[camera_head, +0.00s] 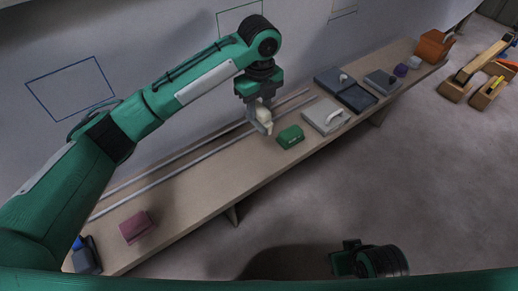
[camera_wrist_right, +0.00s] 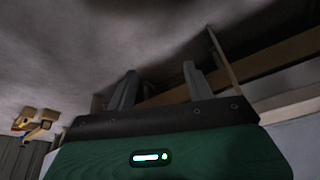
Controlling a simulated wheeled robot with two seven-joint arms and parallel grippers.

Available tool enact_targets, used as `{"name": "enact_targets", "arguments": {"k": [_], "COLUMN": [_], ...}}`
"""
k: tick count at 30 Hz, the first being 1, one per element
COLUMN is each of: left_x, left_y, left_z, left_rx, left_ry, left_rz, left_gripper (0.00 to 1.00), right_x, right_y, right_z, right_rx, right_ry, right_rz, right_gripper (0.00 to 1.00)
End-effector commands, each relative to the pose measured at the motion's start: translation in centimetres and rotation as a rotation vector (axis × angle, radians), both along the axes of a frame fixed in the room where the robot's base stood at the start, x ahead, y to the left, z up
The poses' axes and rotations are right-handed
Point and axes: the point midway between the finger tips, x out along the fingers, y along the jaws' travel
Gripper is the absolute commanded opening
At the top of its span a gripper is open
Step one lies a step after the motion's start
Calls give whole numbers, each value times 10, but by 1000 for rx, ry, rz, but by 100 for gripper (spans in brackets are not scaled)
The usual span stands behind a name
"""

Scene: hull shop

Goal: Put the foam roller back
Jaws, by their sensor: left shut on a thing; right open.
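My left gripper (camera_head: 262,125) is above the long bench, near its back rails, pointing down. It is shut on a small cream-coloured piece (camera_head: 264,114), probably the foam roller; the fingers hide part of it. The piece is close over the bench, and I cannot tell whether it touches. My right gripper (camera_head: 344,258) is low at the front, off the bench; in the right wrist view its two fingers (camera_wrist_right: 158,88) stand apart with nothing between them.
On the bench (camera_head: 185,190) beside the left gripper is a green block (camera_head: 290,136). A maroon block (camera_head: 136,227) sits left.

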Motion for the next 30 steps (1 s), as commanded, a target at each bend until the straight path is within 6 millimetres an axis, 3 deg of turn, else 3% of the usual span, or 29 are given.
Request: {"name": "enact_targets", "arguments": {"k": [3, 10, 17, 24, 30], "left_x": [-1, 0, 0, 0, 0], "left_y": [0, 0, 0, 0, 0], "left_z": [-36, -90, -111, -146, -150], "left_rx": [0, 1, 0, -1, -1], "left_ry": [3, 0, -1, -1, -3], "left_rz": [1, 0, 1, 0, 0], "left_gripper": [11, 11, 11, 11, 11], "right_x": [-2, 12, 18, 27, 28], "right_y": [0, 16, 23, 34, 37], "right_z": [5, -1, -3, -8, -7], "right_rx": [4, 43, 63, 94, 101], "right_ry": [-17, -112, -157, -226, -241], "right_rz": [2, 27, 38, 53, 56], "right_gripper": [53, 53, 53, 53, 53]}}
